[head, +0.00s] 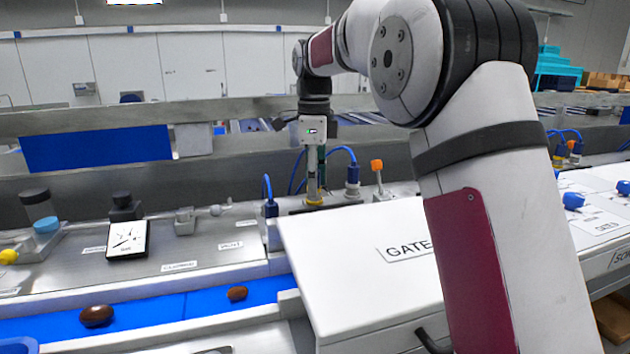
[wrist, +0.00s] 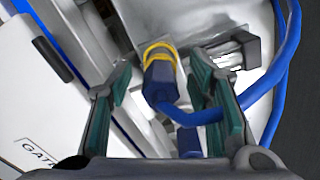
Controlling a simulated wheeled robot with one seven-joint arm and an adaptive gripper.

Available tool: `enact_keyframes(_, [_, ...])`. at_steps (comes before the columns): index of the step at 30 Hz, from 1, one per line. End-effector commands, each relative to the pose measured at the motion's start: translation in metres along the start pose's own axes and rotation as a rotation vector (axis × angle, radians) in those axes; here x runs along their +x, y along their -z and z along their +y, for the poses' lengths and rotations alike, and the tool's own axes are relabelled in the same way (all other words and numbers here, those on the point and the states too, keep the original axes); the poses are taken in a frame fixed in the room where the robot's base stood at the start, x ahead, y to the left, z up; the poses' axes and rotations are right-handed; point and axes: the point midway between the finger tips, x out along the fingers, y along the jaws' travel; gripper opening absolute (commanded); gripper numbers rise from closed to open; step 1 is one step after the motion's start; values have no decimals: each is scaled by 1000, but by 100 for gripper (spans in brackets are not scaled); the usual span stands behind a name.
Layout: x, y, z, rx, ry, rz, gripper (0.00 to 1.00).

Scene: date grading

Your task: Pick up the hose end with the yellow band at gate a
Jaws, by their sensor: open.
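The hose end (wrist: 160,82) with the yellow band (wrist: 158,49) shows in the wrist view as a dark blue connector on a blue hose (wrist: 203,117). It lies between the two fingers of my gripper (wrist: 164,75), which are open on either side and apart from it. In the head view my gripper (head: 314,185) points down over the metal ledge behind the white gate box (head: 345,262), lettered "GATE". A yellow band (head: 316,201) shows at the fingertips there; the rest of the hose end is hidden.
Another blue connector (head: 352,182) stands just right of my gripper, with an orange-topped post (head: 377,170) beyond it. A blue connector (head: 270,206) stands to the left. Brown dates (head: 97,315) lie on the blue belt (head: 170,308).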

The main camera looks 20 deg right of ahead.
Motion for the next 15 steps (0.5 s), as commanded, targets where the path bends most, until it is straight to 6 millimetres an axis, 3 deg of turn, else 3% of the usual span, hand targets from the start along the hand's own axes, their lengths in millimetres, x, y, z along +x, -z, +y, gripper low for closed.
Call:
enact_keyframes(4, [0,0,0,0,0,0,44])
enact_keyframes(10, [0,0,0,0,0,0,0])
enact_keyframes(15, [0,0,0,0,0,0,0])
